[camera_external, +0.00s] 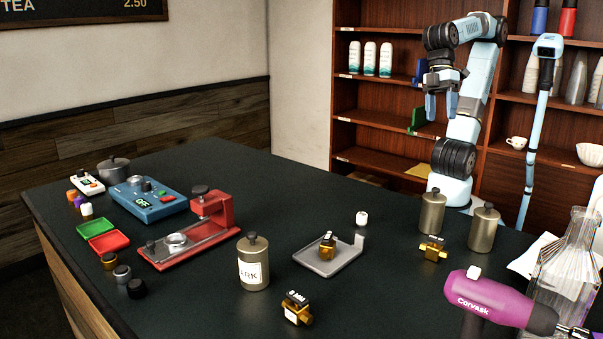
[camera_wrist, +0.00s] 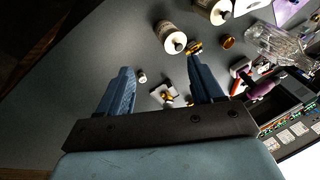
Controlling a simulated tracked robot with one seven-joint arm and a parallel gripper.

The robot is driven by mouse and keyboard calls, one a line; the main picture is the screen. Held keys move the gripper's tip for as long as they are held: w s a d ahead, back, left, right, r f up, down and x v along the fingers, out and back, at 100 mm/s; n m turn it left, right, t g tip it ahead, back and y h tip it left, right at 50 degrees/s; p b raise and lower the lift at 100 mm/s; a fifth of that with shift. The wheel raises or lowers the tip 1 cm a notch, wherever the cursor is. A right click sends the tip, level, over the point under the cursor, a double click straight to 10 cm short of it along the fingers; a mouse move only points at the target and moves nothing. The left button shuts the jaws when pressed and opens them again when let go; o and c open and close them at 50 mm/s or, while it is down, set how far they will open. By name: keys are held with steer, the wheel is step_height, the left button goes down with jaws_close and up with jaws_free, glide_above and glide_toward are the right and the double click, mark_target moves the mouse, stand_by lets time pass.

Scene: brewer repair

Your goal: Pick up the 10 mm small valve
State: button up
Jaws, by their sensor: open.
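Three small brass valves show in the external view. One valve (camera_external: 432,250) stands near two metal canisters at the right. One valve (camera_external: 327,246) sits on a grey tray (camera_external: 318,267), and one labelled valve (camera_external: 296,308) stands at the front. The labels are too small to tell which is 10 mm. My gripper (camera_external: 441,108) is open and empty, raised well above the counter at its far side. In the wrist view its fingers (camera_wrist: 160,74) are spread; a valve on the tray (camera_wrist: 168,97) shows between them, and another valve (camera_wrist: 195,47) lies beyond the right finger.
Canisters (camera_external: 432,213) (camera_external: 483,230) (camera_external: 253,265), a purple Corvask tool (camera_external: 490,298) and a glass vessel (camera_external: 568,262) stand on the dark counter (camera_external: 200,300). A red press (camera_external: 212,212), blue scale (camera_external: 150,197) and small trays fill the left. A white cap (camera_external: 362,218) is behind the grey tray.

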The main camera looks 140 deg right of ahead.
steer(key=w+m+g+y, duration=0.3)
steer(key=w+m+y, duration=0.95)
steer(key=w, duration=1.15)
steer(key=m+h, duration=0.1)
steer(key=h, duration=0.1)
glide_toward(431, 244)
steer(key=shift+s+d+r+g+y, duration=0.1)
steer(key=shift+d+g+y, duration=0.2)
steer(key=shift+d, duration=0.2)
steer(key=shift+a+f, duration=0.15)
steer(key=shift+f, duration=0.05)
steer(key=x, duration=0.7)
steer(key=shift+a, duration=0.25)
steer(key=shift+w+x, duration=0.15)
steer(key=shift+x, duration=1.35)
steer(key=shift+w+x, duration=0.15)
steer(key=shift+x, duration=1.35)
steer(key=shift+f, duration=0.1)
steer(key=c, duration=1.1)
